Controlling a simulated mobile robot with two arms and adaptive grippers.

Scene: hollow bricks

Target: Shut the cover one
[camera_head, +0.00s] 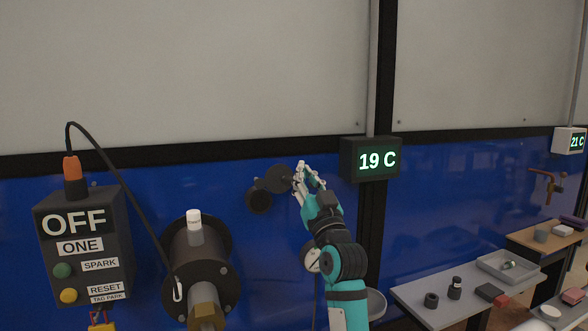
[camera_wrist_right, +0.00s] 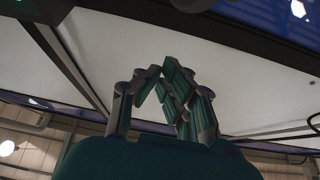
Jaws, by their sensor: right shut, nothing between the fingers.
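A dark round disc (camera_head: 279,178), which looks like the cover, is on the blue wall left of the 19 C display. A second dark round piece (camera_head: 258,199) sits just below and left of it and partly overlaps it. I cannot tell for sure which piece moves. My right gripper (camera_head: 299,169) is at the right edge of the upper disc; I cannot tell whether it touches. Its fingers are shut and empty, and in the right wrist view their tips (camera_wrist_right: 160,72) come together against a pale panel. My left gripper is not in view.
A control box (camera_head: 85,245) reading OFF and ONE hangs at left, beside a flanged dark cylinder (camera_head: 198,262). A 19 C display (camera_head: 371,159) is just right of my right gripper. A round gauge (camera_head: 311,259) is partly behind my arm. A grey table (camera_head: 425,290) with small items stands at lower right.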

